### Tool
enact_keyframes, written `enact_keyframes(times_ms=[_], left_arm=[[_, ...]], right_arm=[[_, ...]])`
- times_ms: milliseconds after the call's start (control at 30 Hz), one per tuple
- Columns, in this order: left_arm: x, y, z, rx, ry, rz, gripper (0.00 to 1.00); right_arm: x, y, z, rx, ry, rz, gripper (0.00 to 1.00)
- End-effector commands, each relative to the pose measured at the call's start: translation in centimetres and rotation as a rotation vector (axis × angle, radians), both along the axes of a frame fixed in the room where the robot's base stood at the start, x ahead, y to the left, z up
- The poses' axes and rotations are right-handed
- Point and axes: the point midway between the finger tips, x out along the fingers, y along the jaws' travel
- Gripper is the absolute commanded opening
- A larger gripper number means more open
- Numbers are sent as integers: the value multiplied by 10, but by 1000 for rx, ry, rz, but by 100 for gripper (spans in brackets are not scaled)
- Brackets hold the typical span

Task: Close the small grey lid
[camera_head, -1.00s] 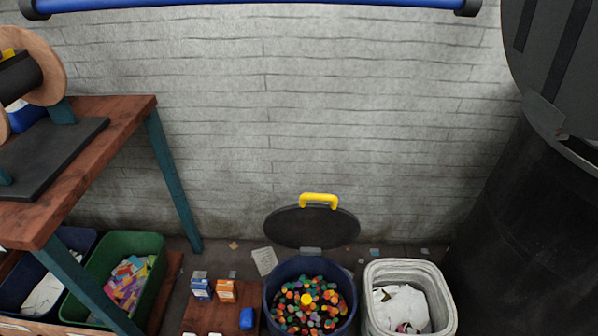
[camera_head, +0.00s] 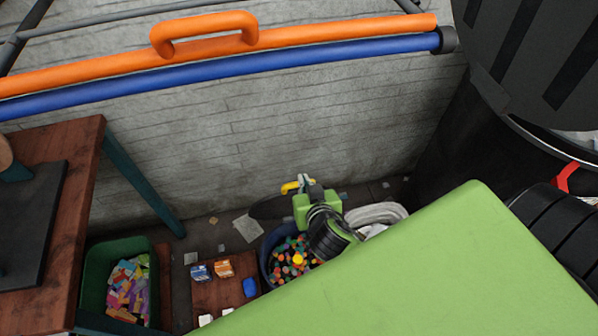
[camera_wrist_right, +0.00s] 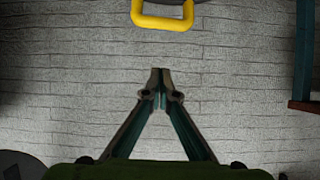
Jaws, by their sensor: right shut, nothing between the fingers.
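The small dark grey lid (camera_head: 267,208) stands open behind the round blue bin (camera_head: 266,250), which is full of coloured balls (camera_head: 290,266). The lid's yellow handle (camera_head: 289,187) shows beside my right gripper (camera_head: 304,181). The gripper and its wrist hide much of the lid in the head view. In the right wrist view the handle (camera_wrist_right: 162,21) is at the top edge. The shut, empty fingertips (camera_wrist_right: 160,72) are below it, with a visible gap in the picture. My left gripper is not in view.
A white lined bin (camera_head: 378,214) stands right of the blue bin, partly behind my green arm. A large black barrel (camera_head: 440,150) is farther right. A low wooden board (camera_head: 213,296) with small boxes, a green bin (camera_head: 92,270) and a wooden table (camera_head: 75,190) are left.

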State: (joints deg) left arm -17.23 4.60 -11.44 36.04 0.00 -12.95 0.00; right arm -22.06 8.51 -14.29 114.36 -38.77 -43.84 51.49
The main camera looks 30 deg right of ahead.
Motion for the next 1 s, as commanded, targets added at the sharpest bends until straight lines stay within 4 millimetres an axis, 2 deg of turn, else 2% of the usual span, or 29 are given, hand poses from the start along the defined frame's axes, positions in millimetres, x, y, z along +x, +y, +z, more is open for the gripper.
enact_keyframes(times_ms=[167,600,733,1000], left_arm=[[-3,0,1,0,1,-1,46],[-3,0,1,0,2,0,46],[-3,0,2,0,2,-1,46],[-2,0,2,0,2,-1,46]], right_arm=[[15,-4,-5,-1,-8,0,0],[86,-24,-48,-2,-7,-1,0],[67,-18,-64,0,0,1,0],[54,-13,-75,1,-4,0,0]])
